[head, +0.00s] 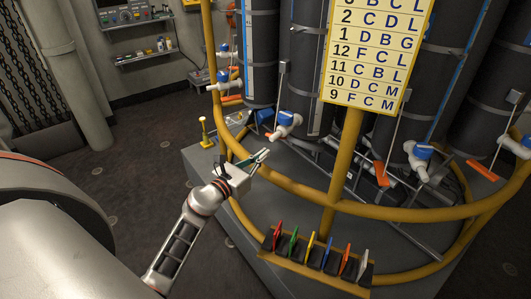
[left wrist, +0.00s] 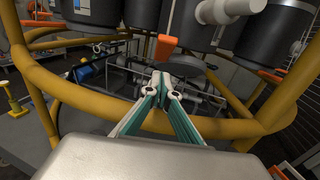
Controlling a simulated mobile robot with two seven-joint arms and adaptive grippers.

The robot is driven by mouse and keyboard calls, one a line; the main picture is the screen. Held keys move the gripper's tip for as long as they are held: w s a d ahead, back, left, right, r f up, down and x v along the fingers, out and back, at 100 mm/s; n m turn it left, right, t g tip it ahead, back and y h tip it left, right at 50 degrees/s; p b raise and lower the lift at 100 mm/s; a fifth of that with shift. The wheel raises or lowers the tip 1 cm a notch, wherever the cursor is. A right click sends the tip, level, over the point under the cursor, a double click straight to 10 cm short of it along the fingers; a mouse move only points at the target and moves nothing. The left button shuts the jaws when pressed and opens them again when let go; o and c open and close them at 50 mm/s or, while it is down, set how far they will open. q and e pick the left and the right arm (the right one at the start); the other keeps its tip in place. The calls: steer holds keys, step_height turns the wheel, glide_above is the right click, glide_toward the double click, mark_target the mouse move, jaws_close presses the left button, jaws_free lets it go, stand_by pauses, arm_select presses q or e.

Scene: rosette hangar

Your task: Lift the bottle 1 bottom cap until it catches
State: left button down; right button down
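Tall dark bottles (head: 306,70) stand in a ring behind a yellow tubular rail, and I cannot read which one is bottle 1. White fittings with blue parts sit at their lower ends; the nearest to my gripper is a white and blue fitting (head: 287,121). Which part is the bottom cap I cannot tell. My left gripper (head: 264,155) is just over the left part of the rail, below and left of that fitting and apart from it. In the left wrist view its green-padded fingers (left wrist: 163,77) converge and look shut, with nothing seen between them. My right gripper is not in view.
The yellow rail (head: 300,192) curves across the front, with a yellow post carrying a lettered sign (head: 376,50). A rack of coloured tags (head: 313,247) sits low in front. Orange levers (head: 379,174) hang by the bottles. The floor at left is open.

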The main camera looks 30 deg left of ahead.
arm_select(q)
steer(key=s, duration=0.7)
steer(key=shift+s+a, duration=0.35)
steer(key=shift+a, duration=0.1)
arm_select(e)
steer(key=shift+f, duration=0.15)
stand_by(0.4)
arm_select(q)
steer(key=s+d+f+n+g, duration=0.3)
steer(key=s+d+f+n, duration=0.5)
steer(key=n, duration=0.8)
steer(key=s+d+f+n+g, duration=0.4)
steer(key=s+d+f+n, duration=0.5)
steer(key=f+n, duration=0.6)
steer(key=shift+s+d+n+h, duration=0.25)
steer(key=shift+s+n+h, duration=0.05)
steer(key=shift+s+n, duration=0.75)
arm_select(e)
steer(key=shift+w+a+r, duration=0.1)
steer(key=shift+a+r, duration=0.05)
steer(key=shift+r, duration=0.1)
